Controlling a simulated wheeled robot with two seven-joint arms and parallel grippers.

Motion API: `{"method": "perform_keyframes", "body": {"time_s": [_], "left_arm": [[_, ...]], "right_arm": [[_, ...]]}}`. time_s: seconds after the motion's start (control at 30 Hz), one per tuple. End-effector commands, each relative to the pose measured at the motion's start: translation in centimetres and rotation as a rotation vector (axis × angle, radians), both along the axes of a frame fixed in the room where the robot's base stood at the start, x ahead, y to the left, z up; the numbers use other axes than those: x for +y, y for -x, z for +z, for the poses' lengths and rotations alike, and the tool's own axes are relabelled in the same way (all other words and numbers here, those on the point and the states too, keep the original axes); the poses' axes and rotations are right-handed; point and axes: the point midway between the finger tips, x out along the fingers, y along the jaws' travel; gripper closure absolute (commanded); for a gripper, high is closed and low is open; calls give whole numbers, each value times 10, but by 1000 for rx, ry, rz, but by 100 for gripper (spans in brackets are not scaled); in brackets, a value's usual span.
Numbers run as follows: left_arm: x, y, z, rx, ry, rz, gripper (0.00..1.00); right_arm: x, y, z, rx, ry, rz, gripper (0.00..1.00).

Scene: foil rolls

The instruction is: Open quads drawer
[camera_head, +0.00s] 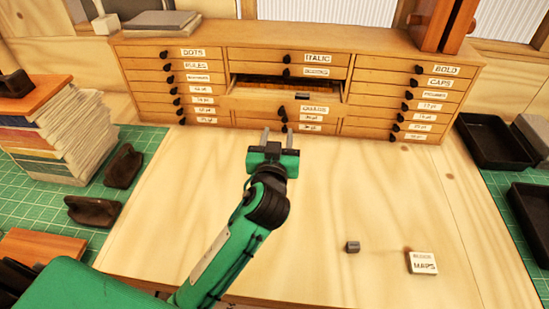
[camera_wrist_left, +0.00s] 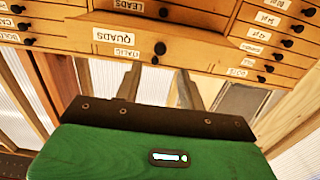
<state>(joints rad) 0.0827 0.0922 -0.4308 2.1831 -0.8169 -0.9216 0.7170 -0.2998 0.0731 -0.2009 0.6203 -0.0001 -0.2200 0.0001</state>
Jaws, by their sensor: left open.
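The quads drawer (camera_head: 262,104) is in the middle column of the wooden cabinet. It stands partly pulled out, with a dark opening showing behind its front. Its QUADS label and round black knob also show on the drawer front (camera_wrist_left: 200,47) in the left wrist view. My left gripper (camera_head: 278,132) is open just in front of the middle column, its two fingers pointing at the cabinet. In the left wrist view my left gripper (camera_wrist_left: 165,80) has its fingers spread on either side below the knob, with nothing seen between them. My right gripper is not in view.
The cabinet (camera_head: 400,50) has other closed, labelled drawers on both sides. A small grey block (camera_head: 352,246) and a white labelled box (camera_head: 422,262) lie on the right of the board. A stack of books (camera_head: 60,135) stands left, black trays (camera_head: 490,140) right.

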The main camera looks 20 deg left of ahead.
Motion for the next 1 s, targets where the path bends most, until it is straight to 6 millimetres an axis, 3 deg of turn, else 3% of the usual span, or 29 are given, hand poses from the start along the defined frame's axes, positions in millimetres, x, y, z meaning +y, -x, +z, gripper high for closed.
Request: {"method": "perform_keyframes", "body": {"time_s": [0.13, 0.33, 1.0], "left_arm": [[-6, 32, -4, 1, 5, 0, 60], [-11, 55, -1, 1, 1, 0, 60], [-12, 60, 6, 0, 0, 0, 60]], "right_arm": [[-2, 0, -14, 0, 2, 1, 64], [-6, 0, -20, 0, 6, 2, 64], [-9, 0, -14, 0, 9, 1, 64]]}}
